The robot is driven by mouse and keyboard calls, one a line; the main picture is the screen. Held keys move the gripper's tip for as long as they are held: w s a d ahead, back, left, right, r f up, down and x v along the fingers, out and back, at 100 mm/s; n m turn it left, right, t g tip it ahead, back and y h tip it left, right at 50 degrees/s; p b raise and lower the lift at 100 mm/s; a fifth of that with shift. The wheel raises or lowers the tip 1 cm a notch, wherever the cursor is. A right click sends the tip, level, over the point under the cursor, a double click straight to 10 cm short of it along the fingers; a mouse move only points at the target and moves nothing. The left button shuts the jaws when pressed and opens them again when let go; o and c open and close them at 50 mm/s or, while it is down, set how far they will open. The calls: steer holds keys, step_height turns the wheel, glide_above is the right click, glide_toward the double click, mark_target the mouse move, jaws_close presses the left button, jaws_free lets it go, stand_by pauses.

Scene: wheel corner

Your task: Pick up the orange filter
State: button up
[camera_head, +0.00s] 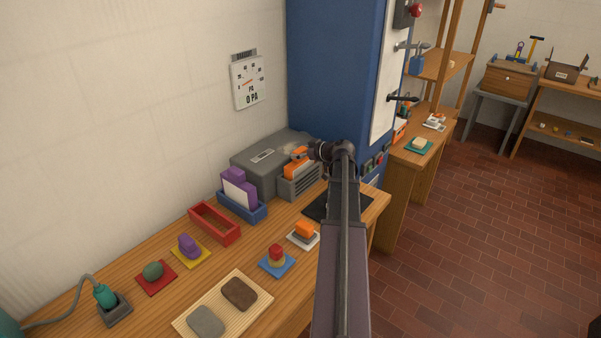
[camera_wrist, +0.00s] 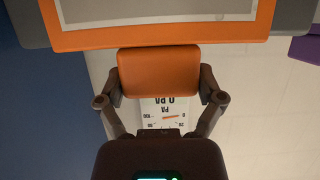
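The orange filter (camera_head: 296,162) sits in a grey slotted holder (camera_head: 300,184) at the back of the bench, with its orange top showing. In the wrist view, its orange handle block (camera_wrist: 158,72) lies between my two fingers, and its orange frame with a pale panel (camera_wrist: 160,39) lies beyond. My gripper (camera_head: 311,152) is at the handle in the head view. In the wrist view, my gripper's fingers (camera_wrist: 160,85) press against both sides of the handle, with no gap visible. The filter's lower part is hidden in the holder.
A purple filter (camera_head: 238,190) in a blue holder and an empty red holder (camera_head: 214,223) stand to the left. A grey case (camera_head: 268,158) is behind. A blue cabinet (camera_head: 330,70) rises close behind my gripper. Small blocks on coloured pads line the bench.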

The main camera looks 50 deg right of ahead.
steer(key=c, duration=0.5)
steer(key=shift+r, duration=0.2)
step_height(320, 180, up, 18)
steer(key=p, duration=1.8)
steer(key=shift+f, duration=0.2)
